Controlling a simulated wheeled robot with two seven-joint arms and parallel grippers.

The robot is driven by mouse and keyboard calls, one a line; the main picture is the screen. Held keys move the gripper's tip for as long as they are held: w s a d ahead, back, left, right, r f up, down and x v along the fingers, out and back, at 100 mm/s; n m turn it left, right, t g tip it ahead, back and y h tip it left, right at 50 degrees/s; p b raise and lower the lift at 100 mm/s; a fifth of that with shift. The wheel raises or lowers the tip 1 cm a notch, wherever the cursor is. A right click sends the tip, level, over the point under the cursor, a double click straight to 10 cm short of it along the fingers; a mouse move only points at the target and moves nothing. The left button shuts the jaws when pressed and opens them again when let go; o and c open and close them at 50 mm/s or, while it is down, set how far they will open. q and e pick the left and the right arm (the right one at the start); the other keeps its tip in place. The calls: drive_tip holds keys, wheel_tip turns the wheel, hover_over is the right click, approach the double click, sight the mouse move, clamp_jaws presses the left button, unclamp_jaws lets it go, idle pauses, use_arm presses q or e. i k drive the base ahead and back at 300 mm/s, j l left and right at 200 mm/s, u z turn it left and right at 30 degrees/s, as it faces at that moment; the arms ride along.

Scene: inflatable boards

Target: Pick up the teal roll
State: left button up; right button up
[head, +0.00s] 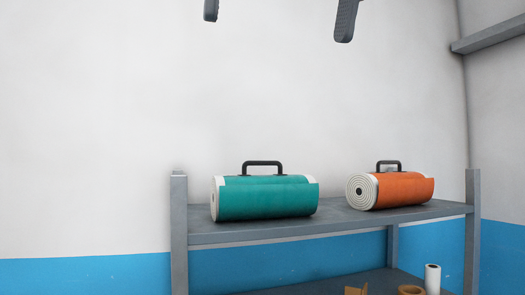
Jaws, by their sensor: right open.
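The teal roll (265,198) lies on its side on the upper shelf, left of centre, with a black handle (262,164) standing up on top. Its pale end faces left. My right gripper (277,30) shows only as two grey fingers at the top edge of the head view. The fingers are wide apart with nothing between them, and in the picture they are well above the teal roll. The rest of this gripper is out of frame. My left gripper is not in view.
An orange roll (402,191) with a black handle lies to the right on the same grey shelf (335,221), with a gap between the rolls. Shelf posts (179,235) rise at both ends. A white cylinder (432,279) and brown items (410,290) sit below. A wall is behind.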

sight(244, 197)
drive_tip(key=i, duration=1.35)
